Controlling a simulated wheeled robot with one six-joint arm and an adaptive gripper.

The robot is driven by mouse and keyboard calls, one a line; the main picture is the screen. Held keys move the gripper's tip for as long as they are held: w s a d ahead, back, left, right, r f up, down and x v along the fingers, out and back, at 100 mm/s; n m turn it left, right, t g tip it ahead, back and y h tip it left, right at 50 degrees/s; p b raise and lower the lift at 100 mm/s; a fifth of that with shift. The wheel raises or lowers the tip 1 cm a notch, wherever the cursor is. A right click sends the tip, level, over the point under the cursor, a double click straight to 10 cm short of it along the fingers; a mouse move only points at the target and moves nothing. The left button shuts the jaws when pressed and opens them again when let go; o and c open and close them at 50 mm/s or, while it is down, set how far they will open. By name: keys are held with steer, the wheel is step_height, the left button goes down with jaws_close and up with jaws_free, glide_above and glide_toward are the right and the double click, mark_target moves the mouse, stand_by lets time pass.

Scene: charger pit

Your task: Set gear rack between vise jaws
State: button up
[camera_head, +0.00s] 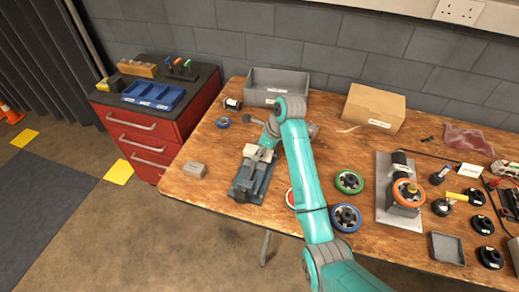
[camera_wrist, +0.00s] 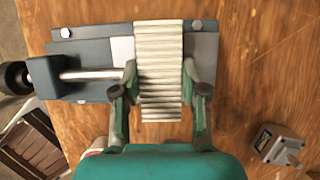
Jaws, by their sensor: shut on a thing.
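The gear rack (camera_wrist: 160,50), a pale ribbed bar, shows in the wrist view between my gripper's fingers (camera_wrist: 160,78). The fingers are shut on its two long sides. The blue-grey vise (camera_wrist: 85,45) lies under it, with its screw to the left. The rack lines up with the gap between the light left jaw and the grey right jaw; I cannot tell how deep it sits or whether it touches them. In the head view the vise (camera_head: 247,187) stands near the bench's front edge, the pale rack (camera_head: 258,153) shows at its far part, and my gripper (camera_head: 264,147) is over it.
The wooden bench (camera_head: 225,150) holds a grey block (camera_head: 195,169) left of the vise and a grey bin (camera_head: 277,86) behind it. A green-rimmed wheel (camera_head: 349,181) and a blue-rimmed wheel (camera_head: 346,217) lie to the right. A cardboard box (camera_head: 374,107) stands at the back.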

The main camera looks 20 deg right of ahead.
mark_target(268, 153)
steer(key=shift+f, duration=0.15)
steer(key=o, duration=1.3)
steer(key=shift+v, duration=3.75)
